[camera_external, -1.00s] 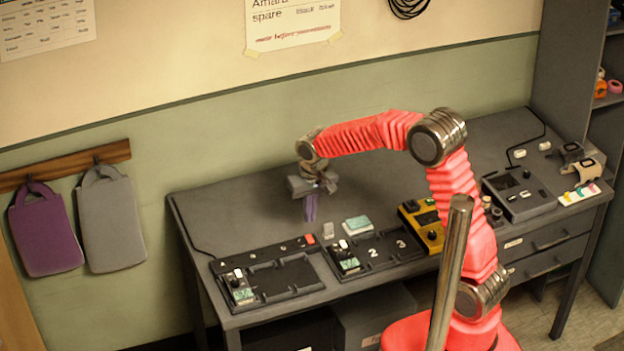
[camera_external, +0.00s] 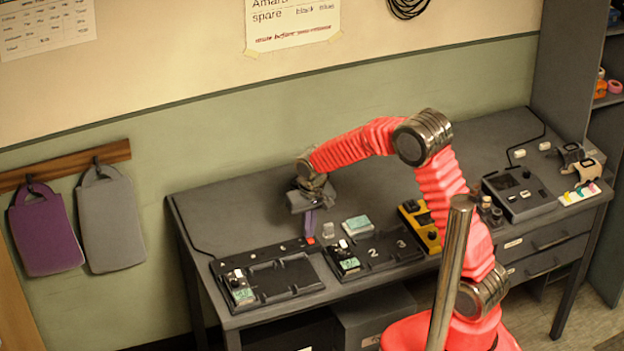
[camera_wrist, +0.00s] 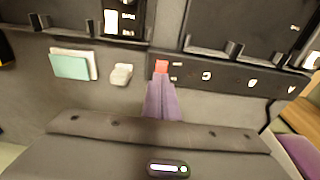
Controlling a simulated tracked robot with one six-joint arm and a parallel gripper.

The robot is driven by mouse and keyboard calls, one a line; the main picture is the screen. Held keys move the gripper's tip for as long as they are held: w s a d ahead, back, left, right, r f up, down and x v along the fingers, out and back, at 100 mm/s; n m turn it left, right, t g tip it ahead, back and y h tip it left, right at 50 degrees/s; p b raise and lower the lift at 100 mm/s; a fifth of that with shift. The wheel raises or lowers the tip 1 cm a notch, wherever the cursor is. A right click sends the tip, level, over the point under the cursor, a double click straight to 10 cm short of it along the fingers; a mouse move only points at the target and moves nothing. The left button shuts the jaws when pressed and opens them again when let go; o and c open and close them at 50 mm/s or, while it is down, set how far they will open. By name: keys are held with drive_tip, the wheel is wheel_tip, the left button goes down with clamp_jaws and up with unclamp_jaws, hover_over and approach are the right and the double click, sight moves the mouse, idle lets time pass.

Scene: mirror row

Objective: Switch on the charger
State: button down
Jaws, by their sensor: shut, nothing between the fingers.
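The charger (camera_external: 262,257) is a dark tray with a raised back strip, at the left front of the bench. A red switch (camera_external: 310,240) sits at the strip's right end; it also shows in the wrist view (camera_wrist: 161,66). My gripper (camera_external: 310,234) points down at the red switch, its purple fingers shut and empty. In the wrist view my gripper's fingertips (camera_wrist: 160,80) overlap the edge of the red switch. I cannot tell whether they touch it. Whether the switch is on or off is not clear.
A small pale block (camera_external: 328,230) and a teal-topped pad (camera_external: 357,225) lie close on the right. A second numbered tray (camera_external: 385,262) holds a small device, with a yellow meter (camera_external: 425,228) beyond. The bench behind and left of my gripper is clear.

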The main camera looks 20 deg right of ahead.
drive_tip(key=shift+w+f, duration=0.1)
drive_tip(key=shift+f, duration=0.1)
drive_tip(key=shift+s, duration=0.95)
drive_tip(key=shift+w+r, duration=0.1)
drive_tip(key=shift+r, duration=0.7)
wheel_tip(320, 180, up, 12)
drive_tip(key=s, duration=0.1)
drive_tip(key=shift+s+r, duration=0.2)
drive_tip(key=shift+s, duration=0.2)
